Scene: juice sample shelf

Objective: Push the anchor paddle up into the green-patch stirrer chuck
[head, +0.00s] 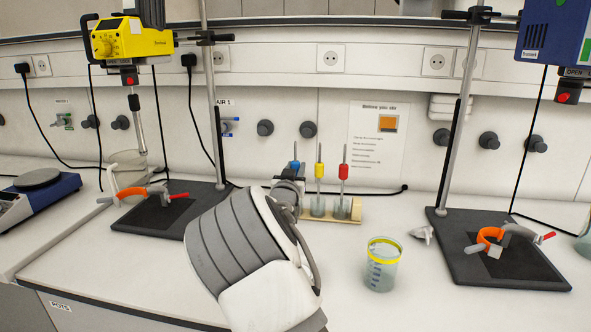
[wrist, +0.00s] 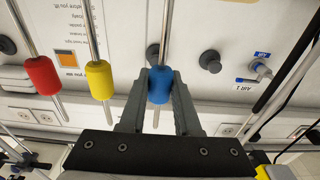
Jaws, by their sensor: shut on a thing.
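Three thin metal rods with coloured collars stand at the wooden rack (head: 352,217) in the head view: blue (head: 295,165), yellow (head: 319,170) and red (head: 344,171). My gripper (head: 288,187) is shut on the blue collar, which shows between its fingers in the wrist view (wrist: 161,86). The lower ends of the rods are hidden or too small to identify the anchor paddle. A blue stirrer (head: 550,35) hangs at the upper right, cut by the frame, with a green strip at its edge and a red-tipped chuck (head: 565,96) below.
A yellow stirrer (head: 132,37) at left holds a shaft above a glass beaker (head: 128,172). A yellow-banded beaker (head: 382,265) stands on the front bench. The right stand's base (head: 470,268) carries an orange clamp (head: 490,236). Bench between rack and right stand is mostly clear.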

